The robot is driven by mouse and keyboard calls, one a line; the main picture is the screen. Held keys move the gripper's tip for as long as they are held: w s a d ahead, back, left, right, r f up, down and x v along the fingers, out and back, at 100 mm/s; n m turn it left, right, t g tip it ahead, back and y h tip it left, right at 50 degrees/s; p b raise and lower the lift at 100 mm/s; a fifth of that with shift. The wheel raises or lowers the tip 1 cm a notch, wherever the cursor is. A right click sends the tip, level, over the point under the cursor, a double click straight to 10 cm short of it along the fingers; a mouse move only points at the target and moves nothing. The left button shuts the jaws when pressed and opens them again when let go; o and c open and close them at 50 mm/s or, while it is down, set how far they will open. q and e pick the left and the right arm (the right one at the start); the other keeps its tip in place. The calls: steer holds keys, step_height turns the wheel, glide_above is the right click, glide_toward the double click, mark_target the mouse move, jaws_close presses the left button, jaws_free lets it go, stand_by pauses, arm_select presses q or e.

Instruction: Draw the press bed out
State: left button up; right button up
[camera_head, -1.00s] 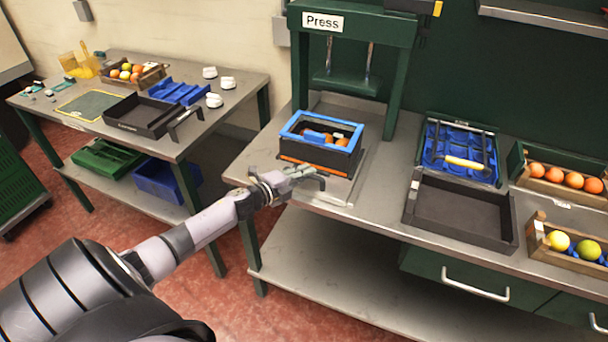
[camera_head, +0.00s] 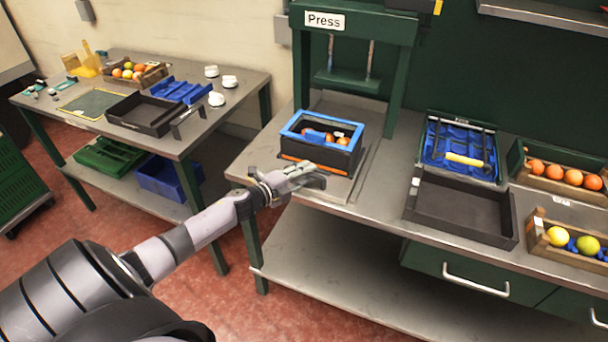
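The press (camera_head: 352,22) is a green frame with a sign, standing on the right-hand bench. Its grey bed (camera_head: 345,186) lies on the benchtop. On the bed stands a black box with a blue rim (camera_head: 301,120), holding several orange pieces; an orange strip runs along its lower front. My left gripper (camera_head: 313,178) is low at the front left of the bed, just in front of the box. Its fingers overlap the bed's front edge, so I cannot tell whether they hold anything. My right gripper is not in view.
Right of the press are an empty black tray (camera_head: 411,202), a blue tray (camera_head: 432,150) with a yellow-handled tool (camera_head: 464,161), and wooden crates of fruit (camera_head: 540,184). A second table (camera_head: 232,103) stands at left. Red floor is clear between the furniture.

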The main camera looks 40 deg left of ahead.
arm_select(q)
steer(key=shift+w, duration=0.15)
steer(key=v, duration=1.2)
stand_by(0.4)
steer(key=s+f+n+g+y+b, duration=0.15)
steer(key=s+f+n, duration=0.3)
steer(key=f, duration=0.65)
steer(key=s+f+n+g+y, duration=0.1)
steer(key=s+f+n+g, duration=0.3)
steer(key=f, duration=0.7)
steer(key=s+f+n+g+y+b, duration=0.1)
steer(key=s+f+n+y, duration=0.1)
steer(key=s+f, duration=0.65)
steer(key=s+d+f+n+g+h+b, duration=0.2)
steer(key=s+d+f+n+g, duration=0.4)
steer(key=s+d+f, duration=1.4)
steer(key=s+f+g, duration=0.2)
steer(key=s, duration=0.2)
steer(key=shift+s+d+f, duration=0.2)
steer(key=shift+s+d, duration=0.05)
steer(key=shift+d, duration=0.1)
